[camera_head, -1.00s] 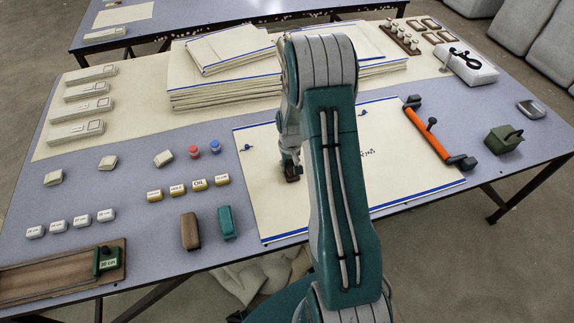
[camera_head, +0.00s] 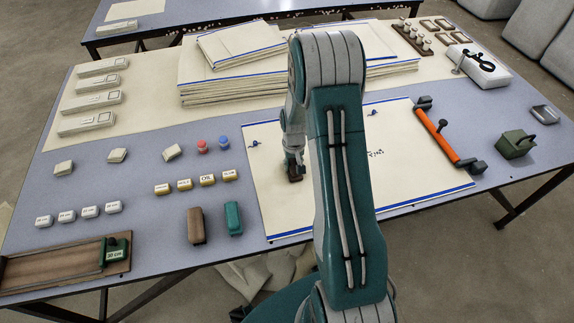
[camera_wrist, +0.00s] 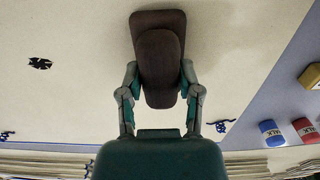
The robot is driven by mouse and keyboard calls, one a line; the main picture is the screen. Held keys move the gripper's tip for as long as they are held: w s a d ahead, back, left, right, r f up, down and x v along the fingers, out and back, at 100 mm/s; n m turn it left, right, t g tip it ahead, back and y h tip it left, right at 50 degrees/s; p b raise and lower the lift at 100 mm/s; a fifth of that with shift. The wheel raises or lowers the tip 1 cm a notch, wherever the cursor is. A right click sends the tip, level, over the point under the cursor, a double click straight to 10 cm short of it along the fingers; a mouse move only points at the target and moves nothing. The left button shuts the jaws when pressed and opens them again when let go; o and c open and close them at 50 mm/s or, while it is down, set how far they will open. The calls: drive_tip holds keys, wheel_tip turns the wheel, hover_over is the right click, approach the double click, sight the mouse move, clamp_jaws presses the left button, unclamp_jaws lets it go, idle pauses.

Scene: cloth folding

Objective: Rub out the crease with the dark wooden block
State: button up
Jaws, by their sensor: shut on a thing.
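My gripper (camera_wrist: 160,92) is shut on a dark wooden block (camera_wrist: 159,38), with one finger on each side of its raised grip. In the head view, the block (camera_head: 294,177) is small and partly hidden under my gripper (camera_head: 293,165), at the left part of the cream cloth (camera_head: 415,180). The cloth lies flat with blue edge lines, and my arm covers its middle. The block appears on or just above the cloth; I cannot tell if it touches. I cannot make out a crease. Small dark marks (camera_wrist: 39,63) show on the cloth.
A brown block (camera_head: 196,226) and a green block (camera_head: 233,218) lie left of the cloth. An orange-handled tool (camera_head: 437,138) lies at the cloth's right edge. Stacked cloths (camera_head: 230,92) stand behind. Red and blue chalk pieces (camera_head: 202,146) sit close to the cloth's left edge.

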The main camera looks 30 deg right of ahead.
drive_tip(key=shift+s+d, duration=0.2)
drive_tip(key=shift+d, duration=0.75)
clamp_jaws()
drive_tip(key=shift+a+r, duration=0.1)
drive_tip(key=shift+r, duration=0.05)
drive_tip(key=shift+w+r, duration=0.1)
drive_tip(key=shift+r, duration=2.85)
wheel_tip(320, 180, up, 3)
